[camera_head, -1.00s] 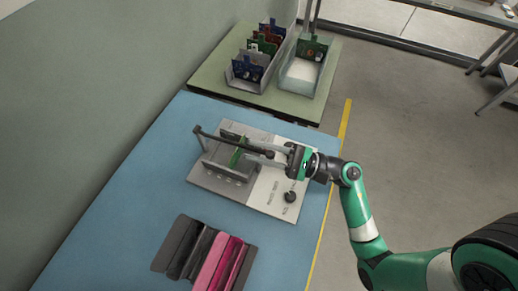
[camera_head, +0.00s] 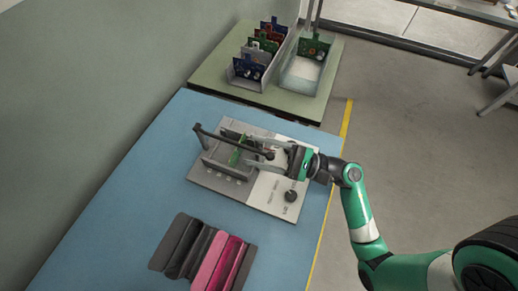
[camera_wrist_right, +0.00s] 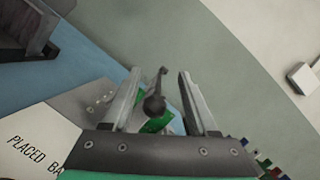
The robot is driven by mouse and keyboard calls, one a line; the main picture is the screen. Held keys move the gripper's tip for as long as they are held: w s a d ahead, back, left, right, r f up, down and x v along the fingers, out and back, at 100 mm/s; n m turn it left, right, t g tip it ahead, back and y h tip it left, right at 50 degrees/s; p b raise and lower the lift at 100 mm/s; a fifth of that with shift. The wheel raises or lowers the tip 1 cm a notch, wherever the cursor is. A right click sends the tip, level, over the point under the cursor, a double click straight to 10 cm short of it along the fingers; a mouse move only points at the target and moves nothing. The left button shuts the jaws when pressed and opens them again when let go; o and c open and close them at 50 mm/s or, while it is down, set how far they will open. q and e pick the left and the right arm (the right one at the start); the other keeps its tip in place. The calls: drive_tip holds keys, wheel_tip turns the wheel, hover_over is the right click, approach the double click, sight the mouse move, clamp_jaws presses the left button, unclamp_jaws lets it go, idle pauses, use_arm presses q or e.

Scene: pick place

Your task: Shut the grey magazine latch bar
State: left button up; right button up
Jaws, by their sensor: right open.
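The grey magazine latch bar (camera_head: 235,143) is a thin dark bar across the grey fixture (camera_head: 207,181), with a round black knob at its right end. The knob (camera_wrist_right: 155,104) also shows in the right wrist view, between my fingers. A green board (camera_head: 236,157) stands in the fixture under the bar. My right gripper (camera_head: 264,156) is open around the knob end, with a finger on each side; I cannot tell whether either touches it. In the right wrist view, the gripper (camera_wrist_right: 159,75) shows clear gaps beside the knob. My left gripper is out of view.
A dark and pink ribbed holder (camera_head: 200,250) lies on the blue table (camera_head: 120,200) in front. Behind, a rack of coloured boards (camera_head: 250,68) and a pale bin (camera_head: 300,78) stand on a green table.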

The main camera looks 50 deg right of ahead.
drive_tip(key=shift+s, duration=0.1)
drive_tip(key=v, duration=1.1)
drive_tip(key=shift+s+d+p, duration=0.15)
drive_tip(key=shift+p, duration=0.25)
